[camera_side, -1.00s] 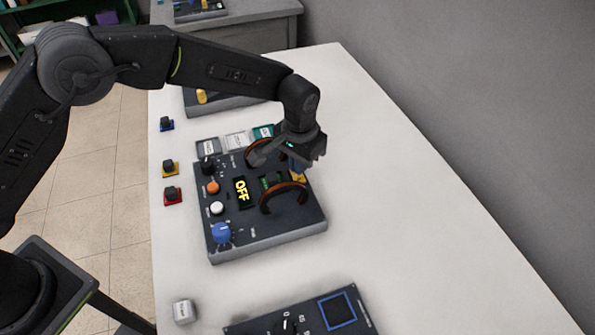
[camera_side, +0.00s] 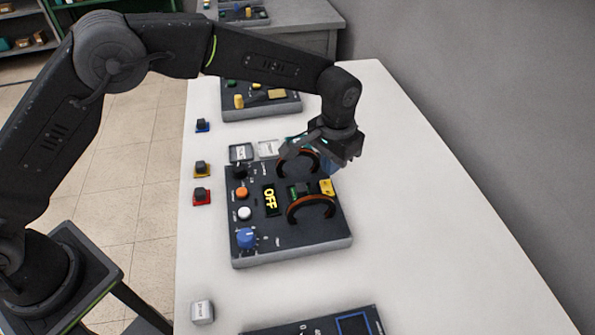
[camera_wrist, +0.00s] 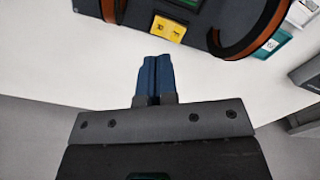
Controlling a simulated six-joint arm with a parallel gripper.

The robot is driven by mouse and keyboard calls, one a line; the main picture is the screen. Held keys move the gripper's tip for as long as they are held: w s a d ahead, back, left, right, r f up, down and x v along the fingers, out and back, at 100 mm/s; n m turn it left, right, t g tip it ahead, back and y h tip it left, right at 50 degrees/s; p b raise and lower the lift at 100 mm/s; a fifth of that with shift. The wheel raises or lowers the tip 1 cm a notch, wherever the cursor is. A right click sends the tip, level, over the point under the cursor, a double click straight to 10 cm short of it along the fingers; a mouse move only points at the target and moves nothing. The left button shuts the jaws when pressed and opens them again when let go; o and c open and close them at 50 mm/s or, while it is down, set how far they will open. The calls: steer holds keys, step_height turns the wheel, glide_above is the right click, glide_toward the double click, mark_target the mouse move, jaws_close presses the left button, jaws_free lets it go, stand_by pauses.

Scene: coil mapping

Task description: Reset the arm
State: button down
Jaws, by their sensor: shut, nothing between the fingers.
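My gripper (camera_wrist: 155,80) is shut and empty; in the wrist view its blue fingertips touch each other over bare white table. In the side view my gripper (camera_side: 328,166) hangs above the far right edge of the dark control panel (camera_side: 290,245). The panel has two dark coil arches with orange-brown edges, a near one (camera_side: 311,203) and a far one partly behind my gripper. Between them are a green piece and a yellow block (camera_side: 326,187). The yellow block (camera_wrist: 168,28) and one arch (camera_wrist: 262,35) also show in the wrist view, clear of the fingers.
The panel carries a yellow "OFF" display (camera_side: 270,200), a blue knob (camera_side: 246,238), an orange button (camera_side: 242,193) and a white button (camera_side: 244,213). Small blocks stand along the table's left side. Other panels lie behind and in front. The table's right side (camera_side: 430,230) is bare.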

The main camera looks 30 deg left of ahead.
steer(key=s+a+r+n+t, duration=0.1)
steer(key=s+a+r, duration=0.3)
steer(key=a+r, duration=0.35)
steer(key=s+a+r+t, duration=0.1)
steer(key=s+a+r, duration=0.4)
steer(key=r, duration=0.4)
steer(key=s+a+n+t, duration=0.1)
steer(key=s+a, duration=0.4)
steer(key=s, duration=0.4)
steer(key=s+a+r+n+t, duration=0.1)
steer(key=s+a+t, duration=0.1)
steer(key=s+a, duration=0.4)
steer(key=s, duration=0.3)
steer(key=shift+s+t, duration=0.25)
steer(key=shift+t, duration=0.05)
steer(key=c, duration=1.8)
jaws_free()
steer(key=shift+r, duration=0.15)
